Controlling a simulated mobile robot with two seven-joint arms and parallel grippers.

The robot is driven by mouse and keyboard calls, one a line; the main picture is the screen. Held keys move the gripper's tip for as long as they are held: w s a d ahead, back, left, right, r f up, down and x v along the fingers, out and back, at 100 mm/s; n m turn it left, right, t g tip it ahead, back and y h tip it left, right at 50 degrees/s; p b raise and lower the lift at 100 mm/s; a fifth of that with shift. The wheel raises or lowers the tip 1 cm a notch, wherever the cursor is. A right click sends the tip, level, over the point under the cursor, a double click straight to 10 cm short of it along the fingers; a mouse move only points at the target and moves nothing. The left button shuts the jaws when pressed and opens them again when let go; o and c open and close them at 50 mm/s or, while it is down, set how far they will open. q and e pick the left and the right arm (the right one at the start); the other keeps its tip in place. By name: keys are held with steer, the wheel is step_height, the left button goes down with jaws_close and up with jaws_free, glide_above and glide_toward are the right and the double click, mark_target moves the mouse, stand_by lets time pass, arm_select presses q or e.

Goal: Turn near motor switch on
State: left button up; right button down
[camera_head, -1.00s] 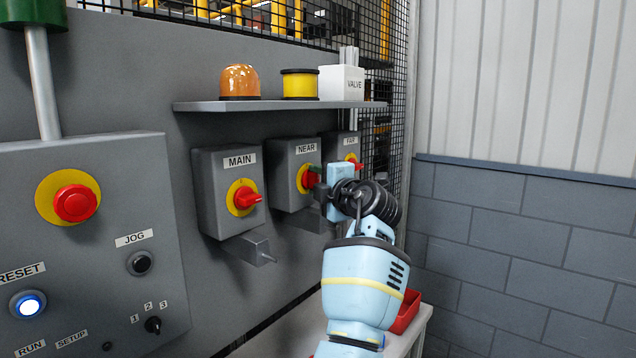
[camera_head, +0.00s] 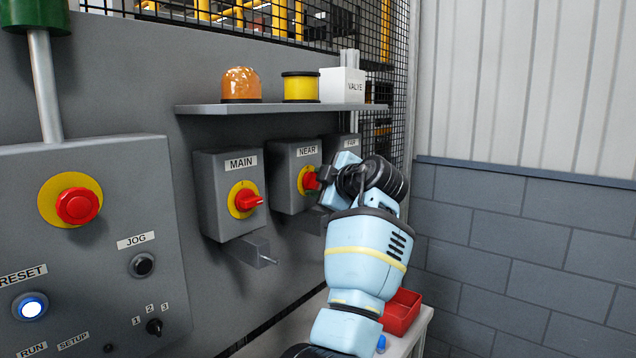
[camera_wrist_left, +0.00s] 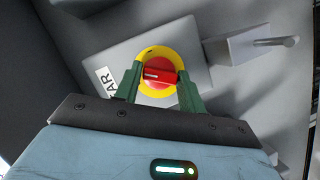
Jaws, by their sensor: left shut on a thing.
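The NEAR motor switch is a grey box (camera_head: 285,180) on the panel, with a yellow disc and a red handle (camera_head: 310,180). My left gripper (camera_head: 319,182) is at this handle and partly hides it. In the left wrist view, its green fingers (camera_wrist_left: 155,92) stand on either side of the red handle (camera_wrist_left: 157,75) over the yellow disc (camera_wrist_left: 151,53), shut on it. The label there is partly hidden. My right gripper is not in view.
The MAIN switch (camera_head: 228,195) is left of the NEAR switch. The FAR switch (camera_head: 347,144) is behind my arm, mostly hidden. A shelf (camera_head: 215,107) runs above them. A red tray (camera_head: 401,312) sits on a white surface below. A grey control panel (camera_head: 105,190) is at left.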

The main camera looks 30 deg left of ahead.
arm_select(q)
steer(key=shift+r+m+g+h, duration=0.15)
steer(key=shift+m+g+h, duration=0.25)
steer(key=shift+m, duration=0.7)
steer(key=shift+w+m+g, duration=0.15)
steer(key=shift+m+g, duration=0.65)
steer(key=shift+m, duration=0.1)
steer(key=m+g, duration=0.1)
steer(key=m, duration=0.1)
steer(key=shift+w+m+g+b, duration=0.15)
steer(key=shift+m+g+b, duration=0.55)
steer(key=shift+m, duration=0.2)
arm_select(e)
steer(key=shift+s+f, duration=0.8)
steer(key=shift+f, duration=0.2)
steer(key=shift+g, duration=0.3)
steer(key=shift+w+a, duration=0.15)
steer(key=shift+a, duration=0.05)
arm_select(q)
steer(key=o, duration=0.9)
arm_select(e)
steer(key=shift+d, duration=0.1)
